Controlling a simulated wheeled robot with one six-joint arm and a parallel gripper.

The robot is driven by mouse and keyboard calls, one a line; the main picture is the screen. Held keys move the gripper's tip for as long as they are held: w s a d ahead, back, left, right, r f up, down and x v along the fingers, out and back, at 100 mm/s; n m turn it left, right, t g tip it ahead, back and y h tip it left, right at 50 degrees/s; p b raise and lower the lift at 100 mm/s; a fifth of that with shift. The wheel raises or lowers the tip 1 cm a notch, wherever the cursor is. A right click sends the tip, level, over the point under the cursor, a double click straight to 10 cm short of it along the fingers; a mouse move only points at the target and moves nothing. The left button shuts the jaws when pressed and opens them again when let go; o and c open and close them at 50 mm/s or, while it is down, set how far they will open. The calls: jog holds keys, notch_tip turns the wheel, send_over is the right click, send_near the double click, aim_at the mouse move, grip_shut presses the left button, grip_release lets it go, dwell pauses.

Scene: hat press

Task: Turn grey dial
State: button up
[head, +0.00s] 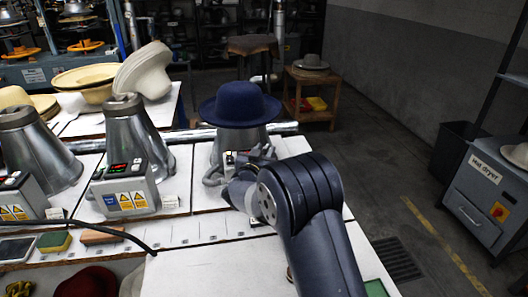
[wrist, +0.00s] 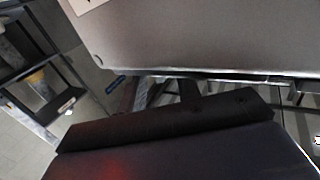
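I cannot make out the grey dial in either view. A metal hat form (head: 247,136) with a blue felt hat (head: 239,105) on it stands at the back of the white bench. My gripper (head: 246,160) is right in front of this form in the head view. My gripper and arm hide most of what is at the foot of the form, where the other forms have control boxes. In the wrist view, a smooth grey metal surface (wrist: 195,38) fills the upper part, close to the camera. A dark part crosses below it. The fingertips are not clear, so their opening cannot be judged.
Grey control boxes (head: 126,193) with lit displays and warning labels stand by the metal forms (head: 137,125) to the left. A black cable (head: 82,222) crosses the bench front. A hot dryer cabinet (head: 482,205) stands far right; the floor between is open.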

jog(key=b+v, duration=0.1)
jog(key=v, duration=0.9)
jog(key=shift+s, duration=0.4)
